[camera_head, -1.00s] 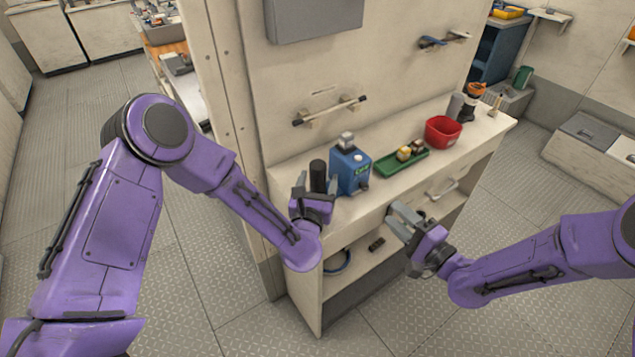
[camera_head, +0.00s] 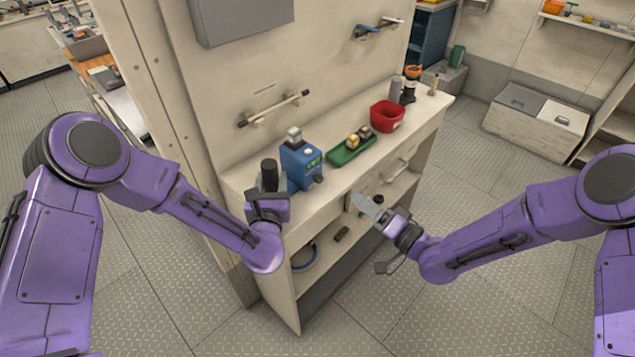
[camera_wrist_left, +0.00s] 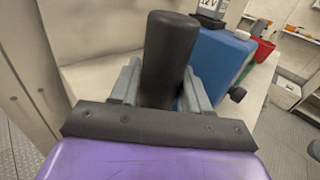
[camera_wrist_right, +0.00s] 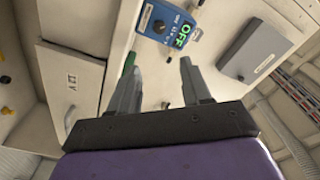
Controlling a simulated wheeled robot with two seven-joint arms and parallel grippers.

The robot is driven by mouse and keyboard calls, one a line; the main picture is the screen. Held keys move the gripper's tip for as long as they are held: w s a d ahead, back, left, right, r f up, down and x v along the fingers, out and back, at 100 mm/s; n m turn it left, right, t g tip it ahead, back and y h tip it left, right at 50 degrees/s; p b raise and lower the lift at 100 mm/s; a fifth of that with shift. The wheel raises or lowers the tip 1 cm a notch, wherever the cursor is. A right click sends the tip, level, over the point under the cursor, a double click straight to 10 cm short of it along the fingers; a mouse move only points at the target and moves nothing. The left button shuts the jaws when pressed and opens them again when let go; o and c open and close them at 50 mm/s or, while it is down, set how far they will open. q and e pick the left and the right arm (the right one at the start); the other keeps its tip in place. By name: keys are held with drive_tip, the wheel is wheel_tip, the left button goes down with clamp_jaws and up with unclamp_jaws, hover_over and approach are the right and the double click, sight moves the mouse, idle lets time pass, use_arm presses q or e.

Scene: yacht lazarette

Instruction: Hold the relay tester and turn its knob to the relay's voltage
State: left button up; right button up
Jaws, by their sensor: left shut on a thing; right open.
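The relay tester (camera_head: 301,168) is a blue box upright near the shelf's front edge. A relay (camera_head: 293,135), marked 12V in the left wrist view (camera_wrist_left: 212,8), sits on top. My left gripper (camera_head: 266,192) is shut on the tester's black upright handle (camera_wrist_left: 170,55), at the box's left side. The dark knob (camera_head: 318,179) shows low on the front; it also shows in the left wrist view (camera_wrist_left: 237,94). In the right wrist view the tester's display (camera_wrist_right: 181,36) reads OFF in green. My right gripper (camera_head: 368,207) is open and empty, right of and below the tester, apart from it.
A green tray (camera_head: 338,158) with small relay-like blocks lies right of the tester. A red bin (camera_head: 387,115) and an orange-topped item (camera_head: 411,80) stand farther right. A wall rail (camera_head: 273,108) is behind. Drawers with handles (camera_head: 397,170) are below the shelf top near my right gripper.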

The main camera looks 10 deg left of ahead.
sight(320, 181)
drive_tip(key=w+a+n, duration=0.2)
drive_tip(key=a+n, duration=0.1)
drive_tip(key=n, duration=0.2)
drive_tip(key=w+a+n, duration=0.2)
drive_tip(key=a+n, duration=0.1)
drive_tip(key=n, duration=0.1)
drive_tip(key=w+a+n, duration=0.2)
drive_tip(key=a+n, duration=0.1)
drive_tip(key=n, duration=0.2)
drive_tip(key=shift+w+a+f+n+g, duration=0.2)
drive_tip(key=shift+a+n+g, duration=0.1)
drive_tip(key=shift+a, duration=0.1)
drive_tip(key=shift+c, duration=0.3)
clamp_jaws()
